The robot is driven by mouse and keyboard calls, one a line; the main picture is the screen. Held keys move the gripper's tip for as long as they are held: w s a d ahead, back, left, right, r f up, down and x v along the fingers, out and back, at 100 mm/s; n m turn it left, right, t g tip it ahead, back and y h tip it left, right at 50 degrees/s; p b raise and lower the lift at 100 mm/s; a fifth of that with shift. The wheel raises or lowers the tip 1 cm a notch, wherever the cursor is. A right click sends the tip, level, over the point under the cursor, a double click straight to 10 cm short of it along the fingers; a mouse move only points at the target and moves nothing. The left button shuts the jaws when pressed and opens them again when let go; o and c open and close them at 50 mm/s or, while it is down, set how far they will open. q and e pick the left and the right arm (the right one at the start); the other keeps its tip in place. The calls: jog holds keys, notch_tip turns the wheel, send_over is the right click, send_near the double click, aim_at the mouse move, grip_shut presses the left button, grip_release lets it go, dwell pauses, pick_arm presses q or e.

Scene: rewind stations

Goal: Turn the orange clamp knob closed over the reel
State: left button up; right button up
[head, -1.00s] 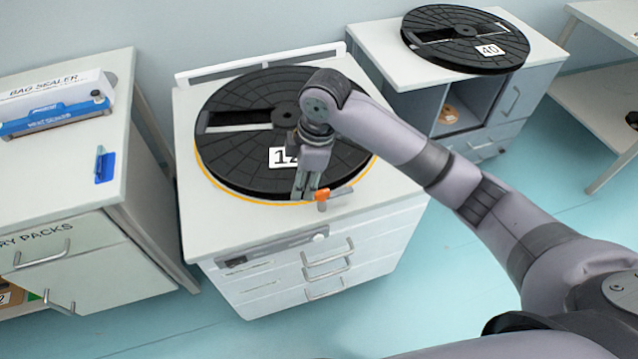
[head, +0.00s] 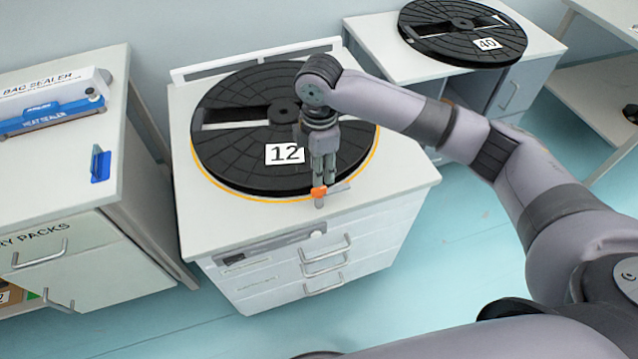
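The large black reel (head: 240,165) lies flat on the middle white cabinet, with a white "12" label and an orange-yellow ring around its lower edge. My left gripper is not in view.
A second black reel, labelled 40 (head: 462,33), lies on the back right cabinet. A blue and white bag sealer (head: 52,107) and a small blue item (head: 100,164) are on the left cabinet. The middle cabinet's front top is clear.

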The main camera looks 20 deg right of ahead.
aim_at(319, 189)
notch_tip(319, 189, down, 7)
jog(key=shift+f, duration=0.1)
jog(key=shift+c, duration=0.6)
grip_shut()
dwell(0.5)
